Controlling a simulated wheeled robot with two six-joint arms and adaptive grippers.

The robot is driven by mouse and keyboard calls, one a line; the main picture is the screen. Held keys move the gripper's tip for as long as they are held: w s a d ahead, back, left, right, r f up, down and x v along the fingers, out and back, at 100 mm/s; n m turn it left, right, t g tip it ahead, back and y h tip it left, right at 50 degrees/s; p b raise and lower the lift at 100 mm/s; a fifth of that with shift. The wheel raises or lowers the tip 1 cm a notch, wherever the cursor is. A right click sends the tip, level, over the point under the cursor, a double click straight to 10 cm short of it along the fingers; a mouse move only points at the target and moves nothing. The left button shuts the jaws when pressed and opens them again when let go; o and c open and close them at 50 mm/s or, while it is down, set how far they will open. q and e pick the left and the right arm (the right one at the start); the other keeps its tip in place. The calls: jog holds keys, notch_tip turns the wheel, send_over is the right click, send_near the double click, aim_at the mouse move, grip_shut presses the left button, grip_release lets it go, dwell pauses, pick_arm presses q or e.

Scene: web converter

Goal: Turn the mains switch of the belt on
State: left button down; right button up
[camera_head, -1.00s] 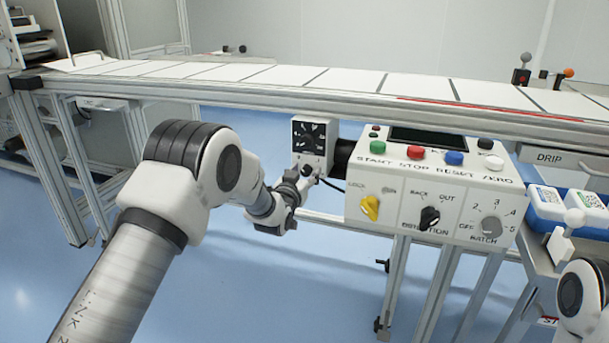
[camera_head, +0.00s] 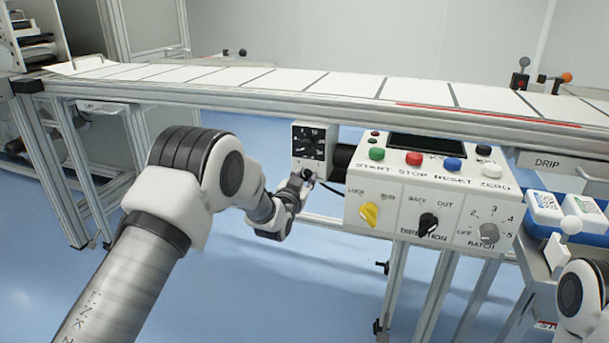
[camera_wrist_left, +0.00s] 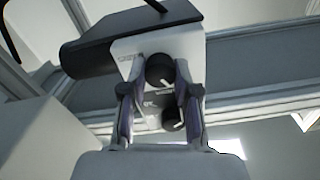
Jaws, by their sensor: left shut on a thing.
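A white control box (camera_head: 300,160) with a dark numbered dial hangs under the belt (camera_head: 290,78); no mains label is readable on it in the head view. My left gripper (camera_head: 302,182) is at the lower part of this box. In the left wrist view the box (camera_wrist_left: 200,45) has two black knobs with white pointer lines. My left fingers (camera_wrist_left: 158,88) stand on either side of the upper knob (camera_wrist_left: 158,68) and are shut on it. The lower knob (camera_wrist_left: 172,119) sits between the fingers, nearer my wrist. The head view does not show the fingertips clearly.
A larger panel (camera_head: 393,223) with coloured buttons, a yellow lock switch (camera_head: 369,214), a direction knob (camera_head: 428,224) and a batch knob (camera_head: 489,233) stands just right of the box. A cable loops beside my gripper. Blue-and-white packs (camera_head: 545,210) lie far right.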

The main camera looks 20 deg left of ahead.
pick_arm(q)
jog(key=m+p, duration=0.1)
jog(key=m, duration=0.2)
jog(key=shift+m, duration=0.4)
jog(key=m+p, duration=0.1)
jog(key=m, duration=0.2)
jog(key=shift+d+m, duration=0.1)
jog(key=shift+m, duration=0.2)
jog(key=m+p, duration=0.1)
jog(key=m, duration=0.3)
jog(key=shift+f, duration=0.1)
jog(key=shift+f+m+p, duration=0.1)
jog(key=shift+m+p, duration=0.45)
jog(key=shift+m, duration=1.35)
jog(key=c, duration=0.9)
grip_release()
jog(key=shift+o, duration=0.2)
